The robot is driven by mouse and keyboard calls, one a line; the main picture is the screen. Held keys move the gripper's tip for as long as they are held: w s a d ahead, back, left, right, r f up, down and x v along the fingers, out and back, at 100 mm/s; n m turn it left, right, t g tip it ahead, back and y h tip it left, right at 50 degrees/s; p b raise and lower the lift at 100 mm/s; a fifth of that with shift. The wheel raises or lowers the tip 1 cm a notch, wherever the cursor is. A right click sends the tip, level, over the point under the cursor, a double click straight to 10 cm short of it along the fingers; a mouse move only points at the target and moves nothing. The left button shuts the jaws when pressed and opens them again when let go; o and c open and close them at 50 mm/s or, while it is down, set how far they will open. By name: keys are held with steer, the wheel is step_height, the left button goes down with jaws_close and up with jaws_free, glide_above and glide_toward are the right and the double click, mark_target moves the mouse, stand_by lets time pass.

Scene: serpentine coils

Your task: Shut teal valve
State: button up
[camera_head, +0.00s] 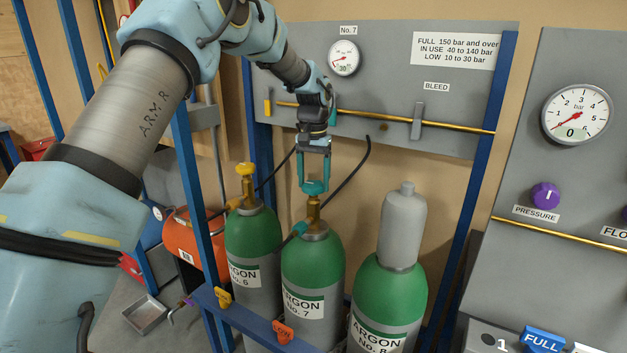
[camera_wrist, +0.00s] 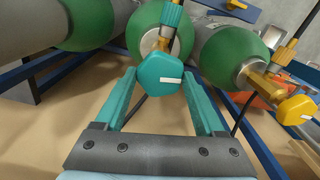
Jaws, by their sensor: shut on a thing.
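The teal valve (camera_head: 316,187) is a faceted knob on the brass neck of the green and grey cylinder marked ARGON No. 7 (camera_head: 313,262). In the wrist view the teal valve (camera_wrist: 160,72) has a white mark on its face and lies between my fingertips. My gripper (camera_head: 314,180) points down over the cylinder, its teal fingers on either side of the knob, shut on it. It also shows in the wrist view (camera_wrist: 159,80). Finger contact is hard to see because the colours match.
Cylinder No. 6 (camera_head: 252,245) with a yellow valve (camera_head: 246,170) stands close left. Capped cylinder No. 8 (camera_head: 388,290) stands close right. Black hoses (camera_head: 352,165) rise behind. The panel (camera_head: 385,60) carries gauge No. 7 (camera_head: 343,57) and a brass pipe. A blue rail (camera_head: 250,320) crosses in front.

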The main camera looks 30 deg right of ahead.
mark_target(313, 184)
steer(key=shift+m, duration=1)
steer(key=o, duration=1.3)
steer(key=shift+o, duration=0.2)
step_height(313, 184, up, 11)
steer(key=b, duration=0.3)
steer(key=shift+f, duration=0.1)
